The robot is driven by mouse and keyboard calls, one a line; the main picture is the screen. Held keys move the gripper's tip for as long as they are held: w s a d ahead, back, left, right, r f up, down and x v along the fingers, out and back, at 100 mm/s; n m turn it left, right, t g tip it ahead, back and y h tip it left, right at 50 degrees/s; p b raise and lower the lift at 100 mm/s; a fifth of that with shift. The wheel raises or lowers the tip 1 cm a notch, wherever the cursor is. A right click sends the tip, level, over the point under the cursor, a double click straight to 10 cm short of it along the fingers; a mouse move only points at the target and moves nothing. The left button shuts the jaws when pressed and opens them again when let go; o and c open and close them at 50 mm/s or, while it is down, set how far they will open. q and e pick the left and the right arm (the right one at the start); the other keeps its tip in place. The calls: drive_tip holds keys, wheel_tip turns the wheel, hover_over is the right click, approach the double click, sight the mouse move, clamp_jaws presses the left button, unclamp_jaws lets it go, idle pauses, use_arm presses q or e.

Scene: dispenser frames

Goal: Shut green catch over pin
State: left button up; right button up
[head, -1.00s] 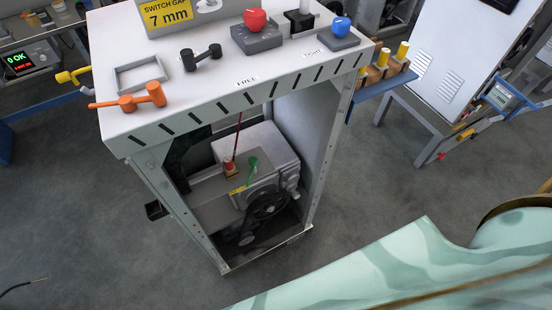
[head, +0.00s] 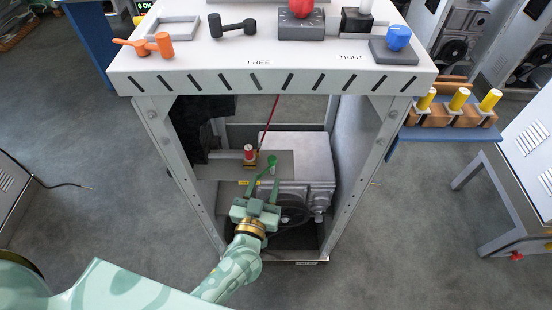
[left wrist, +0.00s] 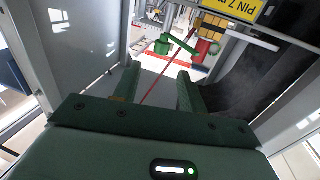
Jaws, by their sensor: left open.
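The green catch (head: 271,161) stands inside the open cabinet, on the right of a small red pin (head: 249,150) set at a brass-coloured block. In the left wrist view the catch (left wrist: 180,42) shows as a green arm with a round knob on the left; its other end reaches towards a red cylinder (left wrist: 203,50). I cannot tell how far it is from the pin. My left gripper (head: 262,188) is open and empty, just in front of and below the catch. Its fingers (left wrist: 158,74) point towards the catch, apart from it. My right gripper is out of view.
Cabinet posts (head: 180,160) stand on both sides of my left arm, under a white bench top (head: 270,52). A thin red rod (head: 268,125) slants down near the catch. A grey machine (head: 300,160) with a dark wheel fills the right. Dark cloth (head: 200,115) hangs at the left.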

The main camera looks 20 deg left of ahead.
sight(271, 163)
use_arm(q)
drive_tip(key=w, duration=0.2)
drive_tip(key=w+b, duration=0.1)
drive_tip(key=w, duration=0.2)
drive_tip(key=w+a, duration=0.1)
drive_tip(key=w, duration=0.1)
drive_tip(key=shift+w+f+b, duration=0.2)
drive_tip(key=shift+f+b, duration=0.05)
drive_tip(key=shift+b, duration=0.05)
drive_tip(key=shift+w+d, duration=0.15)
drive_tip(key=shift+w, duration=0.25)
drive_tip(key=shift+w+d, duration=0.15)
drive_tip(key=shift+w, duration=0.15)
drive_tip(key=shift+w+r, duration=0.1)
drive_tip(key=shift+a, duration=0.2)
drive_tip(key=shift+r, duration=0.1)
drive_tip(key=shift+c, duration=1.2)
drive_tip(key=shift+d, duration=0.1)
clamp_jaws()
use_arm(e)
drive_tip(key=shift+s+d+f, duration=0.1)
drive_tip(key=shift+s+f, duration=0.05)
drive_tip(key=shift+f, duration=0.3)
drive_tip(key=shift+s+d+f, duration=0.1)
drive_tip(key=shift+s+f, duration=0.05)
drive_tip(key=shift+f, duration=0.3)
